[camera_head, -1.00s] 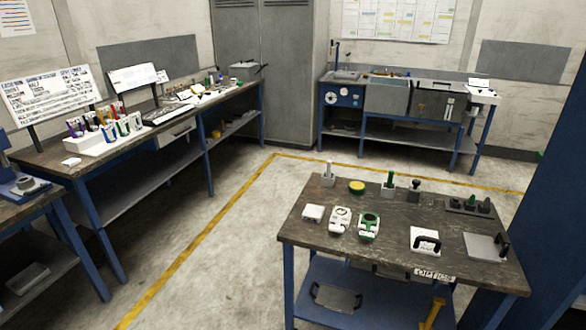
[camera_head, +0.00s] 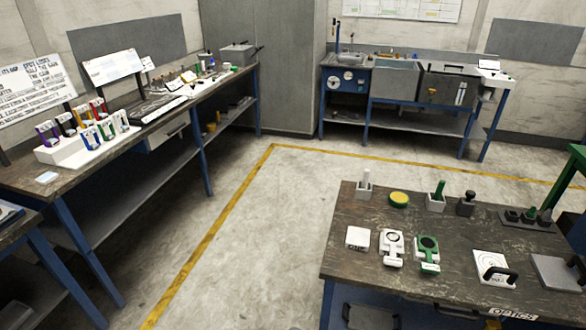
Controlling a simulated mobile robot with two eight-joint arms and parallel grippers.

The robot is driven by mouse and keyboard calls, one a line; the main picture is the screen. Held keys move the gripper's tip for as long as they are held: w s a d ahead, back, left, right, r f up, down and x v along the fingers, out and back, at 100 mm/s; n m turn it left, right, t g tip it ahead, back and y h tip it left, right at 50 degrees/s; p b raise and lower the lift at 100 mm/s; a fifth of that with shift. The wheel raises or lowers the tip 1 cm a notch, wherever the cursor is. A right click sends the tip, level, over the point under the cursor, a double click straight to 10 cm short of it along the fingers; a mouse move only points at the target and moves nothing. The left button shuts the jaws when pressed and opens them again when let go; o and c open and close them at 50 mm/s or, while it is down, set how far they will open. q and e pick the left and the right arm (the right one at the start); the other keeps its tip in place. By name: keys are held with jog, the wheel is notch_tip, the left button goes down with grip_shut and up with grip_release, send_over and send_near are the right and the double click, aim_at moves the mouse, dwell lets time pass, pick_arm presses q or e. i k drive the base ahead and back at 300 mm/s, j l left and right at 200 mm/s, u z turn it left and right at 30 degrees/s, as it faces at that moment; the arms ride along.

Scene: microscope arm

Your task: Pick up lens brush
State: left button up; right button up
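No gripper of mine shows in the head view. I cannot tell for sure which thing is the lens brush. On the near right table (camera_head: 345,262), a white upright piece stands in a light holder (camera_head: 364,186) at the back left. Farther right, a green-handled piece stands upright in a light holder (camera_head: 437,196). Beside it is a dark knobbed piece (camera_head: 466,204). A yellow-topped round disc (camera_head: 399,200) lies between the two light holders.
The same table bears a white block (camera_head: 358,239), white (camera_head: 392,248) and green-white (camera_head: 426,254) devices, and a dark rack (camera_head: 527,219). A long bench (camera_head: 150,179) runs along the left; a sink bench (camera_head: 395,89) stands at the back. The floor (camera_head: 262,225) between is clear.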

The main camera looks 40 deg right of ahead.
aim_at(366, 174)
jog(key=i+z, duration=0.15)
jog(key=i, duration=0.3)
jog(key=i+j+z, duration=0.15)
jog(key=i, duration=0.35)
jog(key=i+j+z, duration=0.2)
jog(key=i, duration=0.25)
jog(key=i+l+z, duration=0.15)
jog(key=i+z, duration=0.15)
jog(key=z, duration=0.15)
jog(key=i+z, duration=0.65)
jog(key=z, duration=0.25)
